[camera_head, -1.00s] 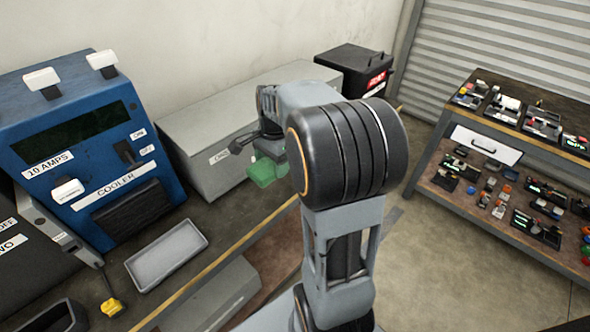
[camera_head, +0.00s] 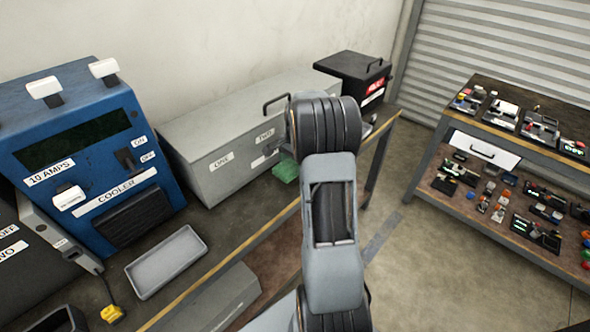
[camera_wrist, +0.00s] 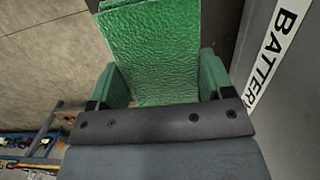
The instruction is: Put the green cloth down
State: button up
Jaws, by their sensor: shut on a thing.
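The green cloth (camera_wrist: 160,60) fills the middle of the wrist view, a flat, textured sheet between my gripper's fingers. In the head view the green patch (camera_head: 286,171) shows just left of my arm, in front of the grey box, and I cannot tell cloth from green fingers there. My gripper (camera_wrist: 168,85) has green fingers on either side of the cloth and is shut on it. Most of my gripper is hidden behind my arm in the head view. I cannot tell whether the cloth touches the workbench.
A long grey box (camera_head: 225,145) labelled ONE and TWO stands against the wall. A blue cooler unit (camera_head: 85,160) and an empty grey tray (camera_head: 165,262) are at left. A black box (camera_head: 352,75) stands behind. A shelf of parts (camera_head: 520,160) is at right. Bench (camera_head: 225,222) space is bare beside the tray.

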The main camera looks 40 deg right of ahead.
jog(key=shift+w+d+f, duration=0.1)
jog(key=shift+d+f, duration=0.15)
jog(key=shift+f, duration=0.1)
jog(key=f, duration=0.3)
jog(key=shift+w+d, duration=0.15)
jog(key=shift+d, duration=0.15)
jog(key=shift+f, duration=0.15)
jog(key=shift+f, duration=0.3)
jog(key=o, duration=0.8)
